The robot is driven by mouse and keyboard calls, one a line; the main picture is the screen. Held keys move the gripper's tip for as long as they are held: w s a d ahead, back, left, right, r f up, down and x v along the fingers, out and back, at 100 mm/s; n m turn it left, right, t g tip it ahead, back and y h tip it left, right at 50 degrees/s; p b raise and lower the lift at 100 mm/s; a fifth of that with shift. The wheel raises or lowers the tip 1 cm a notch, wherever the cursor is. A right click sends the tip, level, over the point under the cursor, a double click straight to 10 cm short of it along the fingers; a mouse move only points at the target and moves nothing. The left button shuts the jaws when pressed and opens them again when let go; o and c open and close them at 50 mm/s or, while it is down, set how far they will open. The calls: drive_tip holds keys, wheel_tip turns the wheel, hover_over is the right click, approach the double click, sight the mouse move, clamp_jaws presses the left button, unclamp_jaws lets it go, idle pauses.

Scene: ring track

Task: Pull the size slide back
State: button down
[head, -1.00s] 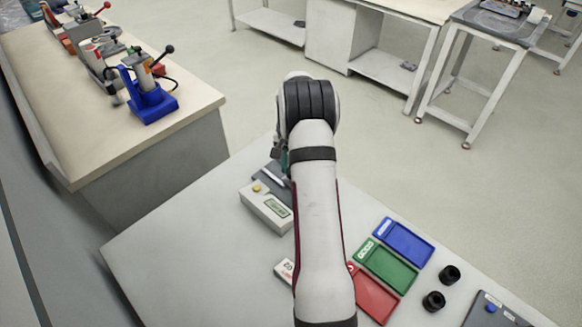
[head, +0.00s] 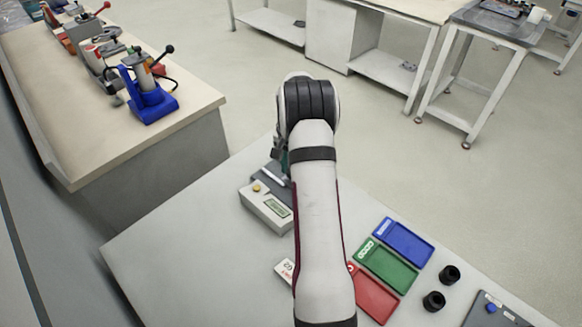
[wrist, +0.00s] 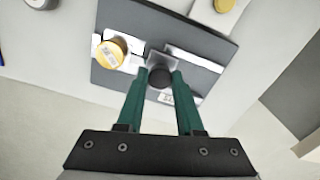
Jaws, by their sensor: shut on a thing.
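The size slide shows in the wrist view as a black round knob (wrist: 159,77) on a small grey block, set across a white rail on a dark grey plate (wrist: 195,72). My gripper (wrist: 161,80) has its two green fingers closed on either side of the knob. A yellow round piece (wrist: 110,52) with a printed label sits on the white rail's left part, apart from the fingers. In the head view, my arm hides most of the slide; part of the dark plate (head: 270,182) shows behind the grey box.
The grey box (head: 266,212) has a display and a yellow button (head: 257,188). Blue (head: 404,242), green (head: 393,264) and red (head: 374,300) trays lie to the right of my arm, with two black cylinders (head: 434,301) beside them. The table's left part is clear.

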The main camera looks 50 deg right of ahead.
drive_tip(key=shift+w, duration=1.5)
drive_tip(key=c, duration=0.5)
unclamp_jaws()
drive_tip(key=shift+c, duration=0.2)
drive_tip(key=shift+s, duration=0.1)
wheel_tip(320, 180, up, 16)
drive_tip(key=shift+f, duration=0.1)
